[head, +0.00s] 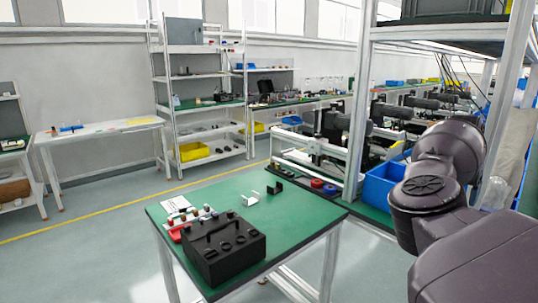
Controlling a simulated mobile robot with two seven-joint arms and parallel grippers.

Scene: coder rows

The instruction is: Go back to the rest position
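Neither of my grippers is in the head view. My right arm shows as dark, bent links at the right edge, and its gripper is out of sight. No part of my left arm is seen. A green-topped table (315,209) stands in front of me. On it is a black box (225,250) with round parts on top. Beside the box lie a red item (176,234) and a white sheet (176,205). Small white and black brackets (275,187) lie near the table's back.
Right of the table, a workbench under a metal frame holds a blue bin (382,185) and machines, close to my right arm. A metal shelf (197,105) with a yellow bin (194,152) stands behind. A white table (95,132) is at left. The floor at left is clear.

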